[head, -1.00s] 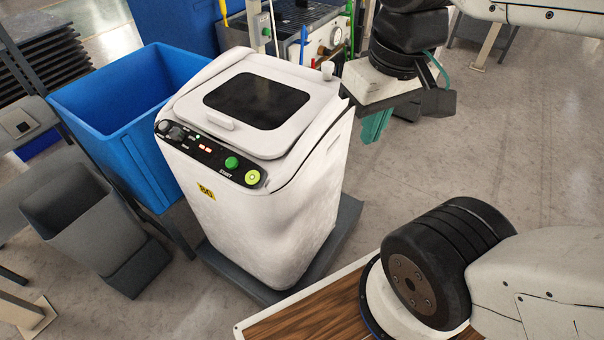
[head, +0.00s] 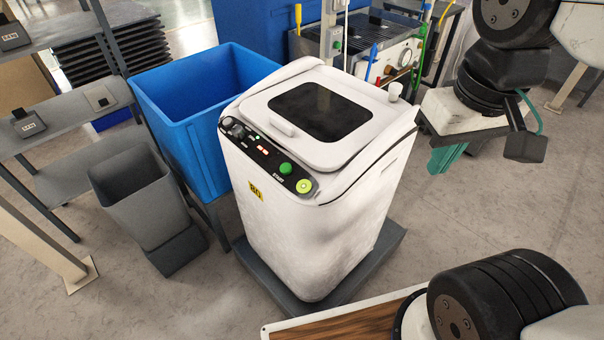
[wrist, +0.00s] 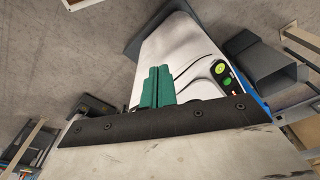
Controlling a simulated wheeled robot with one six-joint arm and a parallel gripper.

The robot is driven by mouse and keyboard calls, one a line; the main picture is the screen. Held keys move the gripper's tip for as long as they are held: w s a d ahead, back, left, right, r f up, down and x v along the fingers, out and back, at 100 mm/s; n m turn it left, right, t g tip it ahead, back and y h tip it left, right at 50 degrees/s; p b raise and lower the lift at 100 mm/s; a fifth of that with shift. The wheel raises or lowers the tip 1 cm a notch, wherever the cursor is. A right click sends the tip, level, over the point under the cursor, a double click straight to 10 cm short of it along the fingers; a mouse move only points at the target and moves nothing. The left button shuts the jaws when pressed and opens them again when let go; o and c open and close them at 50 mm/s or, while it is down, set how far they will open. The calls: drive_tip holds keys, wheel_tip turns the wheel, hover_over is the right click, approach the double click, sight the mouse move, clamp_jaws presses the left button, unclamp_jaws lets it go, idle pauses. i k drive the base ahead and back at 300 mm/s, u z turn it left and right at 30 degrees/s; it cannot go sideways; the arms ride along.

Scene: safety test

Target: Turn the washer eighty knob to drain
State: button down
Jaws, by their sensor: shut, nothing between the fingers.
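The washer (head: 312,220) is a white top-loader with a yellow 80 label, standing on a dark grey base in the middle of the head view. Its black control panel (head: 268,154) runs along the front top edge. A dark knob (head: 236,130) sits at the panel's left end; its setting is too small to read. A green start button (head: 285,168) and a yellow-green button (head: 304,186) are at the right end. My gripper (head: 444,160) has green fingers, is shut and empty, and hangs right of the washer, apart from it. The wrist view shows the fingers (wrist: 157,86) with the washer (wrist: 175,55) beyond.
A blue bin (head: 207,110) stands left of the washer, and a grey bin (head: 142,200) left of that. Shelves (head: 60,125) are at the far left. A bench with a machine (head: 375,50) is behind. Floor is open at the right.

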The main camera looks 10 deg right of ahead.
sight(237, 131)
drive_tip(key=u, duration=0.05)
drive_tip(key=k, duration=1.1)
drive_tip(key=u, duration=0.6)
drive_tip(key=i, duration=0.75)
drive_tip(key=u, duration=0.3)
